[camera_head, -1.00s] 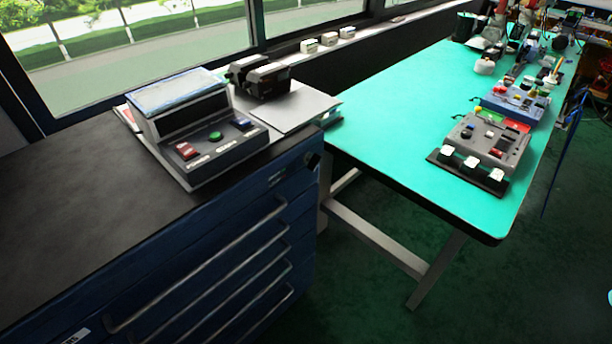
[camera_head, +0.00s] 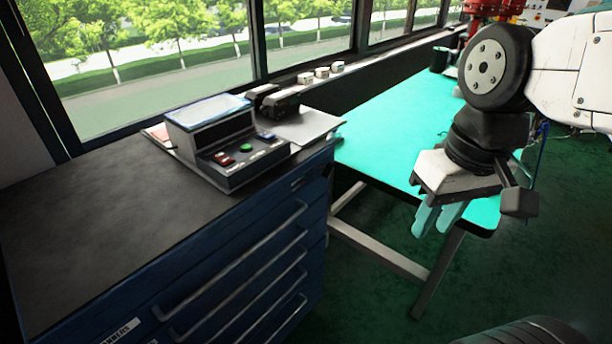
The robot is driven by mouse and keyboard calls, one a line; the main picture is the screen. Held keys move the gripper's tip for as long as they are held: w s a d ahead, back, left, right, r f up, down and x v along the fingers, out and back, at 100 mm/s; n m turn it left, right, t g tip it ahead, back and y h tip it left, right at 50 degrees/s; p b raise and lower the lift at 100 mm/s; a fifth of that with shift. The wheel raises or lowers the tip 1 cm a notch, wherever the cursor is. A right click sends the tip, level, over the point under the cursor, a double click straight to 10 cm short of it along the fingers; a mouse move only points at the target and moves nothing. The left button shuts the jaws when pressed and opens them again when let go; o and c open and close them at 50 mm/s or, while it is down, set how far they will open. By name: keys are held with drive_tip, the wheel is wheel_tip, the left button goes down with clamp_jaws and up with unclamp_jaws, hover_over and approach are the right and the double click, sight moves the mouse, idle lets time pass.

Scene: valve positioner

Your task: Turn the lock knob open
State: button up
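A blue drawer cabinet (camera_head: 250,236) with a black top stands at the left. A small dark knob (camera_head: 328,169) shows at its upper right front corner; it is too small and dark to tell which way it is turned. My gripper (camera_head: 436,221) hangs at the right, fingers pointing down, in front of the turquoise table's near end in the picture. Its two teal fingers look a little apart with nothing between them. It is well to the right of the knob and does not touch it.
A control box (camera_head: 222,150) with red, green and blue buttons stands on the cabinet top. The turquoise table (camera_head: 385,135) is behind the cabinet's right side, its legs over the green floor (camera_head: 370,305). Windows line the back.

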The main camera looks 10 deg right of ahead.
drive_tip(key=w+a+f+n+g+y, duration=0.2)
drive_tip(key=w+a+f+y, duration=0.1)
drive_tip(key=w+a+y, duration=0.4)
drive_tip(key=m+t+y, duration=0.2)
drive_tip(key=t+y, duration=0.2)
drive_tip(key=t, duration=0.6)
approach(327, 170)
drive_tip(key=x, duration=0.8)
drive_tip(key=shift+f, duration=0.25)
clamp_jaws()
